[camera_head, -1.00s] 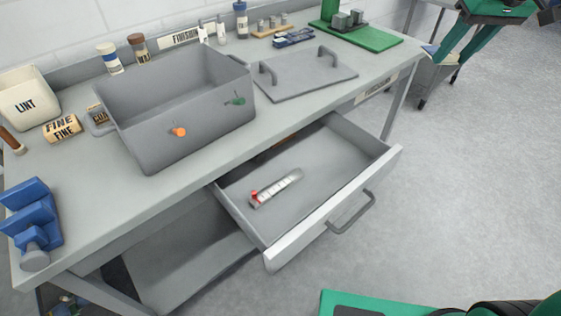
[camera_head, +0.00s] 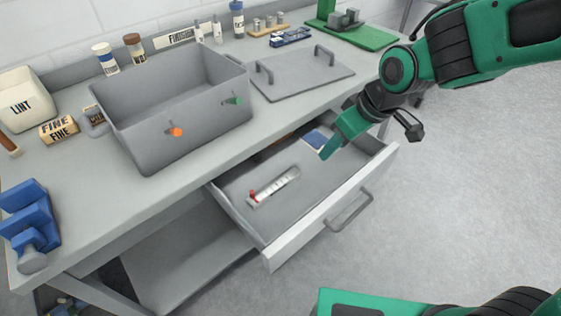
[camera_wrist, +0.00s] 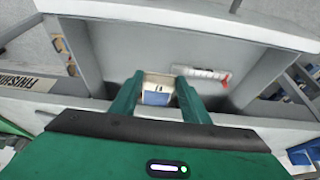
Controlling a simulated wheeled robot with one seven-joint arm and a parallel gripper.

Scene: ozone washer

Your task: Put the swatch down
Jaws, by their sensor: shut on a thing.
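The swatch (camera_head: 317,139) is a small flat piece, blue in the head view. In the wrist view it shows blue and cream (camera_wrist: 156,97) between the two green fingers. My gripper (camera_head: 332,146) is shut on it, over the right inner part of the open drawer (camera_head: 345,208). I cannot tell whether the swatch touches the drawer floor. Part of it is hidden by the fingers.
A clear tube-like item with a red end (camera_head: 275,186) lies in the drawer, left of my gripper. The drawer floor between has free room. The worktop edge overhangs the drawer's back; a grey tub (camera_head: 190,120) and its lid (camera_head: 300,78) stand above.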

